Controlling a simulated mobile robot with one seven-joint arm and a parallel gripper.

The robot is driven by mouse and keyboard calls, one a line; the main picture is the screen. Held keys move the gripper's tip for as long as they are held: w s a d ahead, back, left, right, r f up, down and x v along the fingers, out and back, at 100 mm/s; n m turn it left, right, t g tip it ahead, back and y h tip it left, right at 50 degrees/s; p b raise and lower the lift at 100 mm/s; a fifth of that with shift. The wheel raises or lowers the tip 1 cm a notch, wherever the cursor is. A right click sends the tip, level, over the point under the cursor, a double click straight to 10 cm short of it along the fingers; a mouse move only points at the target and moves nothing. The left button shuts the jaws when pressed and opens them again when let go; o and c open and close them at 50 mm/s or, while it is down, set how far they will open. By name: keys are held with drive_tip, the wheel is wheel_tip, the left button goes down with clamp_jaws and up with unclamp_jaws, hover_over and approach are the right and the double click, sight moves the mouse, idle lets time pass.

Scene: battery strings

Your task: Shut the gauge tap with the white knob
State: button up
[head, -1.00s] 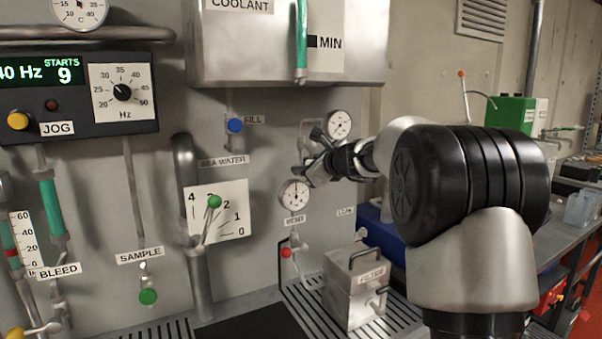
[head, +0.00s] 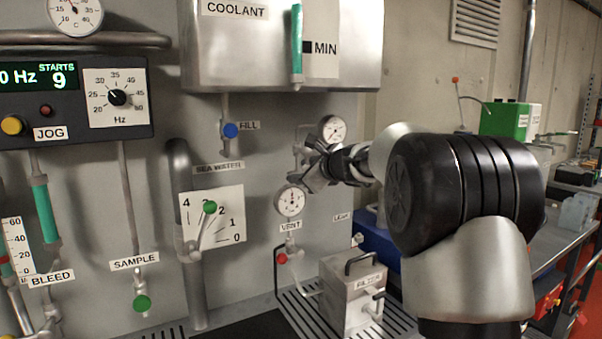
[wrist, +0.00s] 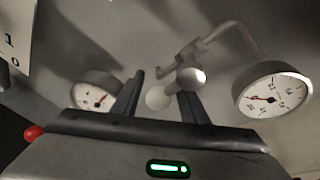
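The gauge tap (wrist: 190,76) is a grey metal fitting on a thin pipe, with a pale, rounded white knob (wrist: 157,98) below and left of its body in the wrist view. My gripper (wrist: 162,86) is open, with one dark finger on each side of the knob. A gap shows beside the knob, and I cannot tell whether either finger touches it. In the head view my gripper (head: 312,170) is at the panel between two round gauges and hides the knob and most of the tap.
One gauge (head: 332,129) is above my gripper, and another gauge (head: 290,201) is below left. A red knob (head: 281,258) sits under the VENT label. The filter box (head: 352,292) stands below on the grating. A blue knob (head: 231,130) is to the left.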

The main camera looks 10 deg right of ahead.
drive_tip(key=shift+a, duration=0.1)
drive_tip(key=s+a+r+m+y+p, duration=0.2)
drive_tip(key=a+r+m+y+p, duration=0.4)
drive_tip(key=m+p, duration=0.8)
drive_tip(key=s+d+t+b, duration=0.1)
drive_tip(key=s+d+b, duration=0.2)
drive_tip(key=s+d, duration=0.9)
drive_tip(key=s+a+f+n+g+p, duration=0.1)
drive_tip(key=s+a+f+n+g, duration=0.2)
drive_tip(key=s+a+n+g, duration=0.5)
drive_tip(key=shift+s+a+n+g+h+p, duration=0.3)
drive_tip(key=shift+s+a+n+g+p, duration=0.1)
drive_tip(key=shift+s+a+n, duration=3.95)
drive_tip(key=shift+s+a, duration=0.1)
drive_tip(key=shift+s, duration=0.05)
